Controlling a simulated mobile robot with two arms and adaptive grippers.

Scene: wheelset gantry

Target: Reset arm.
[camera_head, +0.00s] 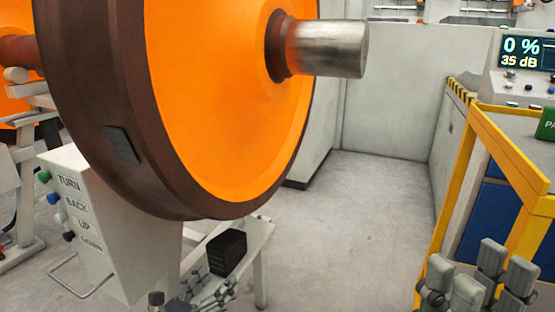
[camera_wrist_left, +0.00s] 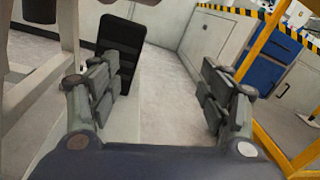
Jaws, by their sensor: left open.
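My left gripper (camera_head: 195,294) shows at the bottom of the head view, beside a black block (camera_head: 228,252). In the left wrist view, its two grey padded fingers (camera_wrist_left: 160,92) are spread wide with nothing between their tips. A black slotted object (camera_wrist_left: 121,45) stands beyond the left finger, partly hidden by it; I cannot tell whether it touches. My right gripper (camera_head: 480,277) is at the bottom right of the head view, near the yellow frame, its grey pads apart and no object seen between them.
A large orange and brown wheel (camera_head: 215,100) with a steel axle end (camera_head: 335,48) fills the upper left. A white control box (camera_head: 110,215) with buttons stands below it. A yellow frame (camera_head: 500,150) and a display (camera_head: 527,53) are at right. The middle floor (camera_head: 350,215) is clear.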

